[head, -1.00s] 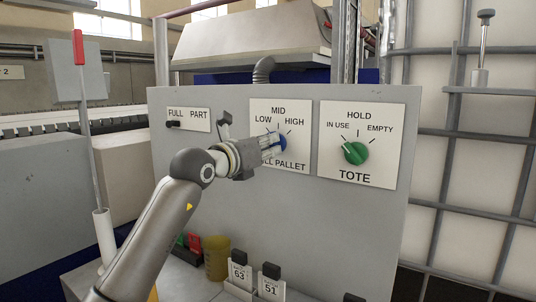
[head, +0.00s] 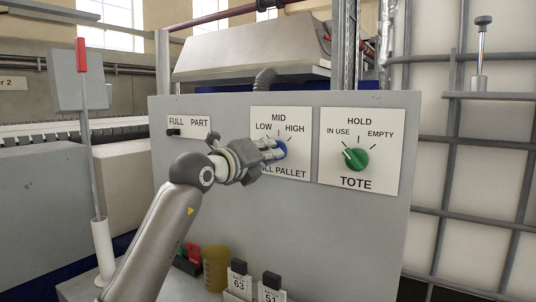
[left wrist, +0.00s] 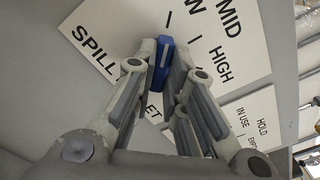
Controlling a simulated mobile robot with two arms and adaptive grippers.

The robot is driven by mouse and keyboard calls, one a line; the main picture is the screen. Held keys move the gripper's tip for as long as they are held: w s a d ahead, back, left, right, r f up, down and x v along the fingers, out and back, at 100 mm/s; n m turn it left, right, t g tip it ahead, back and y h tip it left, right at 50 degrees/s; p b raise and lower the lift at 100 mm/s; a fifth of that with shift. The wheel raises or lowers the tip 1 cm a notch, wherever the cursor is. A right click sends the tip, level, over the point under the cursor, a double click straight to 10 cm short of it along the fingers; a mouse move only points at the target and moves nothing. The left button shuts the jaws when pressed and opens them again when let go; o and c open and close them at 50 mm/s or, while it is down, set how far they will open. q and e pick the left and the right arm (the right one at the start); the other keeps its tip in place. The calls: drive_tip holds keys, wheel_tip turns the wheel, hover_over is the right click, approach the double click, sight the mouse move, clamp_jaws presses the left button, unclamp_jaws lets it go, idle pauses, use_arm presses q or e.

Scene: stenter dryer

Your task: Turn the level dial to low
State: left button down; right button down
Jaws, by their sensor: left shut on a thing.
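The blue level dial (head: 281,149) sits on a white plate (head: 300,116) marked LOW, MID and HIGH, with SPILL PALLET below. My left gripper (head: 272,149) is shut on the dial from its left side and partly covers it in the head view. In the left wrist view the blue dial (left wrist: 161,62) stands between the fingertips of the left gripper (left wrist: 160,60), with a pale line along its top. I cannot tell for sure which mark the dial points at. My right gripper is in neither view.
A green TOTE dial (head: 355,158) is to the right on the same grey panel (head: 330,225). A small black FULL/PART switch (head: 173,132) is to the left. Below stand a yellow cup (head: 215,266) and tags numbered 63 (head: 239,281) and 51 (head: 270,290).

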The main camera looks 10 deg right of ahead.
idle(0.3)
use_arm(q)
drive_tip(key=c, duration=1.5)
unclamp_jaws()
drive_tip(key=v, duration=1.2)
